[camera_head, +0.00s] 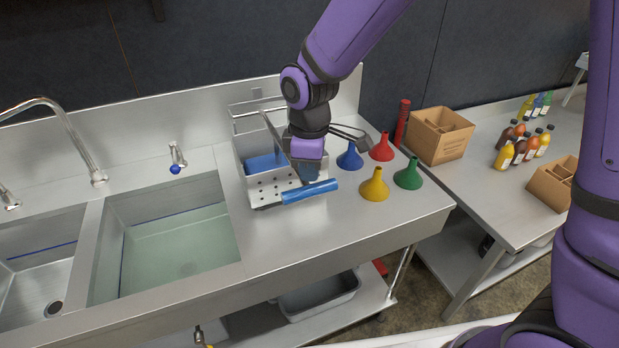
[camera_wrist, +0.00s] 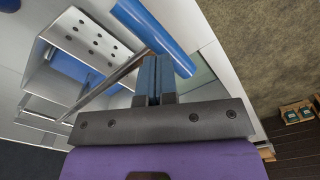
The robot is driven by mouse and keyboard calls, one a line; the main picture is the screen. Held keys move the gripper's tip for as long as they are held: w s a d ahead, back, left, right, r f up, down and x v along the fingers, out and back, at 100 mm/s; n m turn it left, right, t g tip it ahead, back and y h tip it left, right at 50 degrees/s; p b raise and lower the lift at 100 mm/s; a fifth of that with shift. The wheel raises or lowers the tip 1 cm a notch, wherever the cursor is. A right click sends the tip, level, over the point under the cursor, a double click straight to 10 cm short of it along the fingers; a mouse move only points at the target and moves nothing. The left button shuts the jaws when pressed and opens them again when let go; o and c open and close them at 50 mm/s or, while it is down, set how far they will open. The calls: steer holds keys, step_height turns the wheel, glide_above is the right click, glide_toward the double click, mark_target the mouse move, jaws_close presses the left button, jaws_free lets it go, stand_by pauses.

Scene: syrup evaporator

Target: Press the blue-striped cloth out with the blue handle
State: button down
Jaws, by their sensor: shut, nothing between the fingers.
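The blue handle (camera_head: 310,191) is a thick blue bar at the front of the metal press (camera_head: 262,188), which stands on the steel counter right of the sink. It also shows in the wrist view (camera_wrist: 152,35). My gripper (camera_head: 306,176) points down just behind the handle. In the wrist view its fingers (camera_wrist: 155,75) are shut and empty, with their tips close to the bar; I cannot tell whether they touch it. A blue patch (camera_head: 264,163) shows inside the press behind the perforated plate. I cannot make out stripes or tell whether it is the cloth.
Blue (camera_head: 350,157), red (camera_head: 382,148), green (camera_head: 408,175) and yellow (camera_head: 374,186) funnels stand close to the right of the press. A water-filled basin (camera_head: 180,245) lies left. Cardboard boxes (camera_head: 437,137) and bottles (camera_head: 520,146) stand on the right table. The front counter is clear.

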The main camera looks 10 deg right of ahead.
steer(key=shift+r, duration=2.35)
